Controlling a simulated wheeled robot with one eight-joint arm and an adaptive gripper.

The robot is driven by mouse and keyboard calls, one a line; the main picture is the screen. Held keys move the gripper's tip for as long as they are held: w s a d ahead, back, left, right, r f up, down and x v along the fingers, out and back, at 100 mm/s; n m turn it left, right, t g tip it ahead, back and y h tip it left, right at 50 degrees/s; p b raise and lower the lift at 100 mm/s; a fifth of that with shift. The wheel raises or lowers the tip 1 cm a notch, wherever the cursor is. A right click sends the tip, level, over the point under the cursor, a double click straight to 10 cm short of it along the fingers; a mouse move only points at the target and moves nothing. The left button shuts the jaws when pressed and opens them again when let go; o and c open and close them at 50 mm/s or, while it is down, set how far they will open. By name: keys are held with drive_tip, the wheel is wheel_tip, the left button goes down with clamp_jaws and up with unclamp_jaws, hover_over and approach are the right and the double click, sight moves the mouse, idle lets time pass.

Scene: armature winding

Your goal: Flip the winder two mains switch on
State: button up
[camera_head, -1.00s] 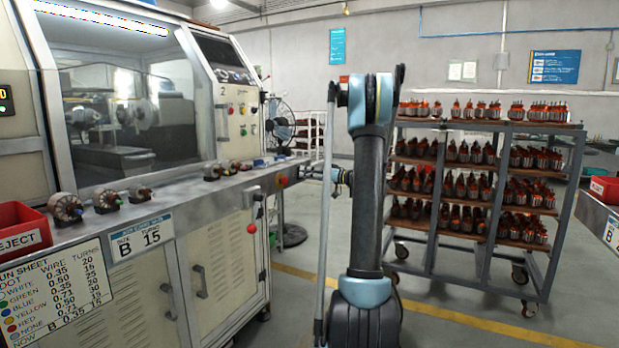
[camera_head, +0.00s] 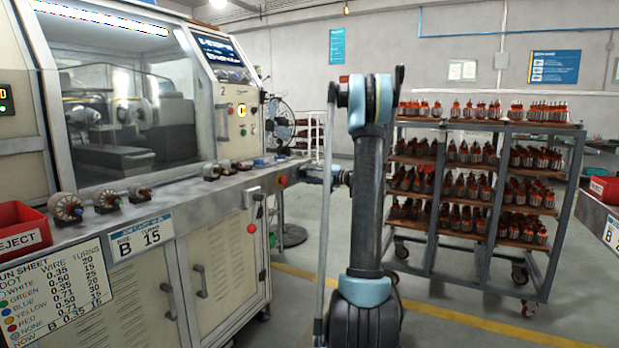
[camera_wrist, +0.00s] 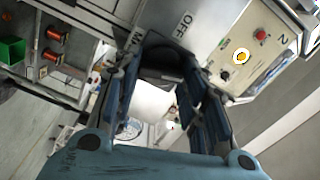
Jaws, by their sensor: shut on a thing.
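The winder two machine (camera_head: 225,215) stands at the left in the head view. Its control panel with a "2", a red button and a lit amber lamp (camera_wrist: 241,56) shows at the upper right in the wrist view. An OFF label (camera_wrist: 185,20) sits just beyond my fingers. My gripper (camera_wrist: 165,68) is shut on a dark switch handle (camera_wrist: 163,56), mostly hidden by the fingers. In the head view my gripper (camera_head: 312,174) reaches left to the machine's right end, where the switch itself is hard to make out. The machine's screen (camera_head: 220,50) is lit.
Wound armatures (camera_head: 68,206) and a red reject bin (camera_head: 22,231) rest on the machine's front ledge. A pedestal fan (camera_head: 279,122) stands behind its right end. A wheeled rack (camera_head: 433,215) of armatures stands at the right. Floor between is clear.

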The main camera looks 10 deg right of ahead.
drive_tip(key=shift+w+f+m, duration=0.1)
drive_tip(key=shift+m, duration=1.4)
drive_tip(key=o, duration=1.1)
drive_tip(key=shift+c, duration=0.2)
drive_tip(key=v, duration=1.2)
drive_tip(key=shift+f, duration=0.1)
